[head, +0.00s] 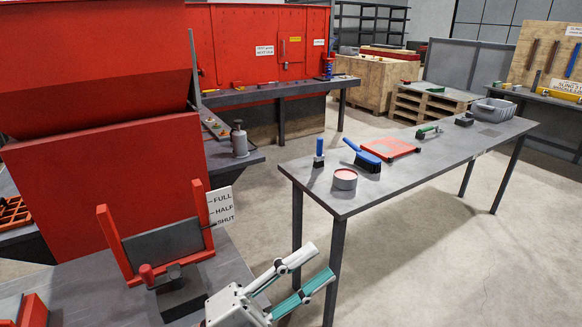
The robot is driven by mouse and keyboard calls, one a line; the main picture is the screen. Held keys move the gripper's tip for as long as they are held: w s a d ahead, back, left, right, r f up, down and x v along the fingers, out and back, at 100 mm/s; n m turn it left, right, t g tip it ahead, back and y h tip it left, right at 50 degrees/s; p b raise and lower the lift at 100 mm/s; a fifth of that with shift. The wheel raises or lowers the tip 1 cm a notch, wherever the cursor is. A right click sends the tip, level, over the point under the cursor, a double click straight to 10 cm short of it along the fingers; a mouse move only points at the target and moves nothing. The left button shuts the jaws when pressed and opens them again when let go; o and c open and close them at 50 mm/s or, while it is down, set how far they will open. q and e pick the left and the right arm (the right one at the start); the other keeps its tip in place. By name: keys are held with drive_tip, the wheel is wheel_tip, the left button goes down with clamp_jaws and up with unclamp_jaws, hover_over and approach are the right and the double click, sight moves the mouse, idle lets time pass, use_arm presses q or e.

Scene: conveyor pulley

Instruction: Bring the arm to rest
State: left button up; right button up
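My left gripper (319,264) shows at the bottom middle of the head view, with white and teal fingers. Its two fingers are spread apart, and nothing is between them. In the picture it lies to the right of a red-framed gate (162,242) with a red-knobbed handle, and in front of the near end of a grey table. I see no contact with either. The rest of the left arm is cut off by the bottom edge. My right gripper is not in view.
A large red hopper (95,130) fills the left. A FULL/HALF/SHUT sign (221,207) stands beside the gate. Floor at lower right is clear.

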use_arm(q)
drive_tip(key=w+a+f+n+t+y, duration=0.3)
drive_tip(key=a+f+n+y, duration=0.3)
drive_tip(key=f+n, duration=0.3)
drive_tip(key=w+a+f+n+t+y, duration=0.2)
drive_tip(key=a+f+n+t+y, duration=0.2)
drive_tip(key=a+f+n+y, duration=0.45)
drive_tip(key=s+a+f+n+g+y, duration=0.1)
drive_tip(key=s+a+f+n+g, duration=0.1)
drive_tip(key=f, duration=0.5)
drive_tip(key=s+a+f+n+g+y, duration=0.1)
drive_tip(key=s+a+f+n, duration=0.1)
drive_tip(key=s+f, duration=0.4)
drive_tip(key=s+a+f+n+g+y, duration=0.2)
drive_tip(key=s+a+f, duration=0.2)
drive_tip(key=f, duration=0.6)
drive_tip(key=shift+s+a+f+n+g, duration=0.2)
drive_tip(key=shift+s+a+n+g, duration=0.1)
drive_tip(key=shift+s+a+n, duration=0.05)
